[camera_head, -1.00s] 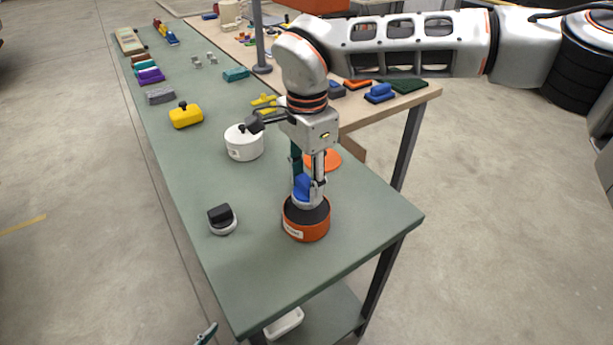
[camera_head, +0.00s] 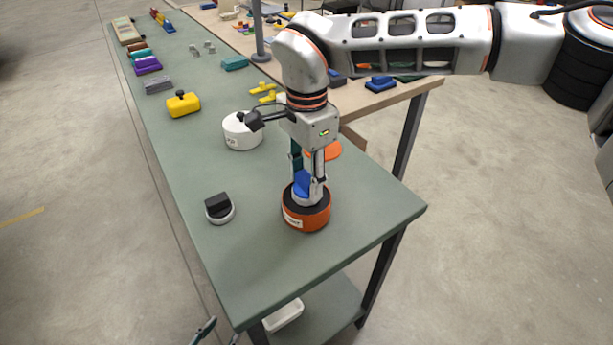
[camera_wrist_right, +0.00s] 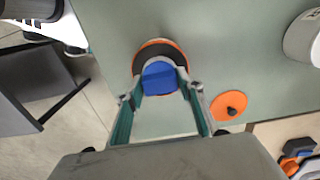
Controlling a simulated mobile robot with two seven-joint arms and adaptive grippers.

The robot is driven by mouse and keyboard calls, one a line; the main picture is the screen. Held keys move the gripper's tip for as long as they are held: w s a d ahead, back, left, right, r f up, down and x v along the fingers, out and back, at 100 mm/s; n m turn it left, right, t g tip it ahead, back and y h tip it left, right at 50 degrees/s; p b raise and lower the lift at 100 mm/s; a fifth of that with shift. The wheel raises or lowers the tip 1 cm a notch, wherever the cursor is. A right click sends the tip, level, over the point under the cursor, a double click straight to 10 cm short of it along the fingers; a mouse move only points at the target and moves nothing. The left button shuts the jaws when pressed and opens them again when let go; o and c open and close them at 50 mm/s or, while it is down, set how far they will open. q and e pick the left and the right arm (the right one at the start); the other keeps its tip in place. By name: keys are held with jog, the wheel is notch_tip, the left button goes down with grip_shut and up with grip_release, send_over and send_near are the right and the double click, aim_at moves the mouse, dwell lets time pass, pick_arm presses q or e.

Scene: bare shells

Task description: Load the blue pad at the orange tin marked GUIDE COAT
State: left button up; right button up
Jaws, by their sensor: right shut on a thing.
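The blue pad (camera_head: 305,184), a blue grip on a pale round base, is held upright between the fingers of my right gripper (camera_head: 308,180). It is low at the dark mouth of the orange tin (camera_head: 293,219); I cannot tell whether it touches the dark contents. The tin's label is too small to read. In the right wrist view the blue pad (camera_wrist_right: 160,77) sits between both fingers, with the tin's orange rim (camera_wrist_right: 160,42) behind it. My left gripper (camera_head: 219,337) shows only its fingertips at the bottom edge, apart with nothing visible between them.
An orange lid (camera_wrist_right: 231,104) lies beside the tin. A white pot (camera_head: 242,137) stands farther back, a black-topped round pad (camera_head: 220,208) to the left. A yellow block (camera_head: 184,105) and several others line the green bench (camera_head: 260,270). The bench front is clear.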

aim_at(306, 177)
jog(key=shift+f, duration=0.45)
dwell(0.4)
jog(key=shift+f, duration=0.15)
dwell(1.5)
jog(key=shift+r+p, duration=1.3)
jog(key=shift+r, duration=0.7)
jog(key=shift+r+p, duration=1.25)
jog(key=shift+r, duration=0.4)
